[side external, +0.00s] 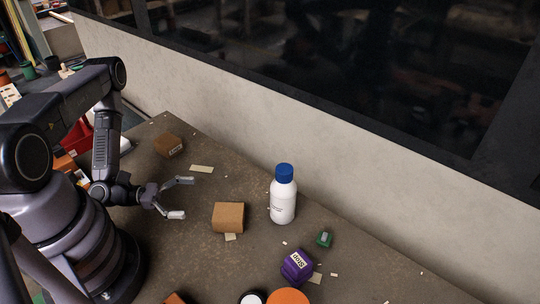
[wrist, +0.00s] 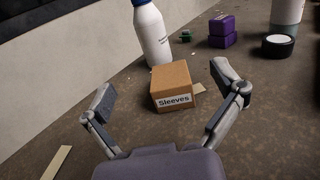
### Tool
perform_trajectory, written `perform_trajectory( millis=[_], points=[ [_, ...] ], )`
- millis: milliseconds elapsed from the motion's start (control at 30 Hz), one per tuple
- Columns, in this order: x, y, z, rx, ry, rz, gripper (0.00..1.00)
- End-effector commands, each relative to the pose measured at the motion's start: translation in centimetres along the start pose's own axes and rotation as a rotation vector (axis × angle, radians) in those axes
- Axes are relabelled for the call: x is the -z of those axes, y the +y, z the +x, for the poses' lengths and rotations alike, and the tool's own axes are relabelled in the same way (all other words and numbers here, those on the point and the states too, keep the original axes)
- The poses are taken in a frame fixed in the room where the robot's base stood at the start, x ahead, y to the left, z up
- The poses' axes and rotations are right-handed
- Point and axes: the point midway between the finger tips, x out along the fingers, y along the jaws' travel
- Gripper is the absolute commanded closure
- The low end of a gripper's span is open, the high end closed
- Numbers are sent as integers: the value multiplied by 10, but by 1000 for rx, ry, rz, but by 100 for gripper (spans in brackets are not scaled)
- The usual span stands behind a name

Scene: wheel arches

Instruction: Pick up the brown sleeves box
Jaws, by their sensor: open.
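The brown sleeves box (wrist: 172,84) sits on the table in the wrist view, with its white "Sleeves" label facing me. It lies between and just beyond my open fingertips, apart from them. In the side external view the box (side external: 228,217) stands to the right of my gripper (side external: 180,198), which is open and empty with its fingers pointing toward it. The box's label is not visible from the side.
A white bottle with a blue cap (side external: 283,198) stands close behind the box. A purple box (side external: 297,266) and a green item (side external: 324,238) lie to the right. Black tape (wrist: 279,46) shows in the wrist view. Paper scraps (side external: 202,169) dot the table. A pale wall (side external: 250,130) borders the back.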

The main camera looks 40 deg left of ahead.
Motion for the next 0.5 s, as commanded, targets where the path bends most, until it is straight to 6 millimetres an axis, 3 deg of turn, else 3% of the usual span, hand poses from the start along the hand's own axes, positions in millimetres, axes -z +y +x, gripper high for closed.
perform_trajectory(
  millis=[233, 500],
  points=[
    [57, -1, 0, 3, 0, 0, 6],
    [54, 0, 20, 6, -1, -1, 6]
  ],
)
